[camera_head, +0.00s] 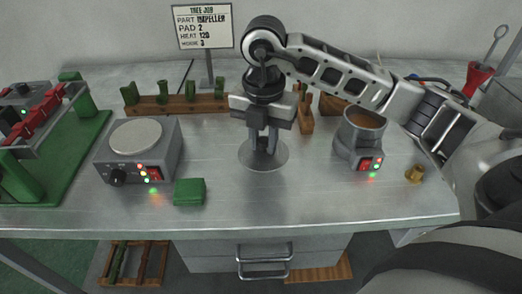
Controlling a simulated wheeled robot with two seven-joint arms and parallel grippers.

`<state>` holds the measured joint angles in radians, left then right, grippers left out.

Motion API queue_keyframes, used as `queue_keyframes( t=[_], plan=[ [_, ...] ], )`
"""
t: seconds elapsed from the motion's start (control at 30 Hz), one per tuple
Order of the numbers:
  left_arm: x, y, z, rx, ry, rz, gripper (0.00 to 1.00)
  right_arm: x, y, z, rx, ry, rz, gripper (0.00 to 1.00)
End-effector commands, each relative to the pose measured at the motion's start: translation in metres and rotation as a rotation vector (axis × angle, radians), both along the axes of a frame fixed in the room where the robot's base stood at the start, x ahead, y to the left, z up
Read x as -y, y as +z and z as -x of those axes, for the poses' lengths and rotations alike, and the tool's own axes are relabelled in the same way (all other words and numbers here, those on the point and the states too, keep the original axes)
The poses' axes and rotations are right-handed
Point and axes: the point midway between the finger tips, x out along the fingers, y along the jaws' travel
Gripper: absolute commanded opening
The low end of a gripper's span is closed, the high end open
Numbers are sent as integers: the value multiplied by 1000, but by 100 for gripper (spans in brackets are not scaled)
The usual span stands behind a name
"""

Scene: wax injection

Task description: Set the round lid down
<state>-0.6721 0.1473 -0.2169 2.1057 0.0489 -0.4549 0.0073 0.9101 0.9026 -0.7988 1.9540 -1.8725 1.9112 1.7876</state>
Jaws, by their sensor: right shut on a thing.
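The round lid (251,160) is a flat grey disc near the middle of the metal table, under my right gripper (264,146). My right gripper points straight down and is shut on the lid at its centre, hiding the part it grips. The lid looks level and at or just above the tabletop; I cannot tell whether it touches. My left gripper is not in view.
A grey pot (345,148) with brown contents stands uncovered on the right, with a small brass piece (414,174) beside it. A hot plate (136,136) and green block (189,192) stand left. A wooden rack (150,106) is behind. The front middle tabletop is clear.

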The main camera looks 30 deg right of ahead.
Motion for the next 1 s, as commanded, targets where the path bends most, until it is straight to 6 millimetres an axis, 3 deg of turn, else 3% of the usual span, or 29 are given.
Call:
queue_keyframes(
  t=[0.23, 0.47, 0.83, 0.87, 0.9, 1.0],
  plan=[
    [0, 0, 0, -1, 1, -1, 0, 2, -14, -11, -1, 1, -2, 0],
    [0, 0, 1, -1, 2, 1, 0, 3, -46, -13, -1, 1, 0, 0],
    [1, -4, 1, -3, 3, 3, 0, 3, -51, -13, 1, 1, -1, 0],
    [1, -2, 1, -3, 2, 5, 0, 3, -49, -13, 1, 1, -1, 31],
    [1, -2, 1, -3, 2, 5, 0, 3, -49, -13, 1, 1, -1, 42],
    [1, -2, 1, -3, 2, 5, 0, 3, -49, -13, 1, 0, -1, 44]
  ],
)
